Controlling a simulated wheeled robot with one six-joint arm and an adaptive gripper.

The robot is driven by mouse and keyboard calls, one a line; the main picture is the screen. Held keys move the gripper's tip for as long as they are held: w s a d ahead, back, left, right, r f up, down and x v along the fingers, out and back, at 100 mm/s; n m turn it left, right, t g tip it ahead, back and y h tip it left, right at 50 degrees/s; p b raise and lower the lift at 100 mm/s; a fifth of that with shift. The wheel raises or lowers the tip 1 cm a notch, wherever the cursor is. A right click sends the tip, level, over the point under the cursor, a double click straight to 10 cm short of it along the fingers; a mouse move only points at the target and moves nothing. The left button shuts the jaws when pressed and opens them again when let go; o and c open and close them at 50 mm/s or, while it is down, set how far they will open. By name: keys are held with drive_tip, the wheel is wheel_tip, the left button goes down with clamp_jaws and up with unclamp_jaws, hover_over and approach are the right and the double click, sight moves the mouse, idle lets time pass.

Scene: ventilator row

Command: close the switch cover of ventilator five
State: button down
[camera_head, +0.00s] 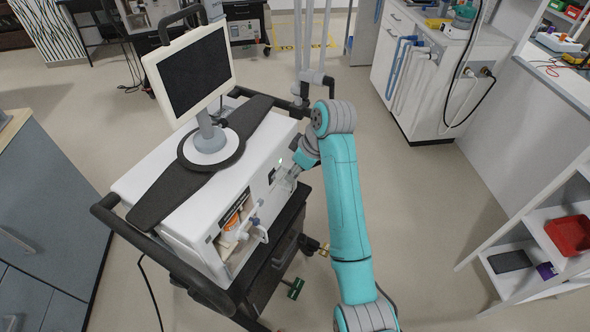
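A white ventilator (190,213) with a dark screen (195,70) on top stands on a black cart in the left middle of the head view. No number is readable on it, so I cannot tell from the picture that it is ventilator five. My gripper (291,176) is at the right end of its front panel, close to a small dark area (272,175) and a small green light (280,162). The gripper is small and partly hidden by my teal arm. I cannot tell whether it touches the panel or how its fingers stand. I cannot make out the switch cover.
An orange-and-white part (231,227) and a hose fitting (256,222) sit at the panel's left end. A black cart rail (150,252) runs along the left. Grey cabinet (40,215) at left, white shelves (535,240) at right.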

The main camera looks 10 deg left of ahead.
drive_tip(key=shift+f, duration=0.1)
wheel_tip(320, 180, down, 10)
drive_tip(key=a+t+y, duration=0.2)
drive_tip(key=t+y, duration=0.4)
drive_tip(key=y, duration=1.1)
drive_tip(key=shift+w+a+y, duration=0.15)
drive_tip(key=shift+w+y, duration=0.15)
drive_tip(key=shift+w, duration=0.15)
idle(0.3)
drive_tip(key=c, duration=0.9)
unclamp_jaws()
drive_tip(key=v, duration=1.2)
drive_tip(key=shift+s+a+f, duration=0.1)
drive_tip(key=shift+f, duration=0.05)
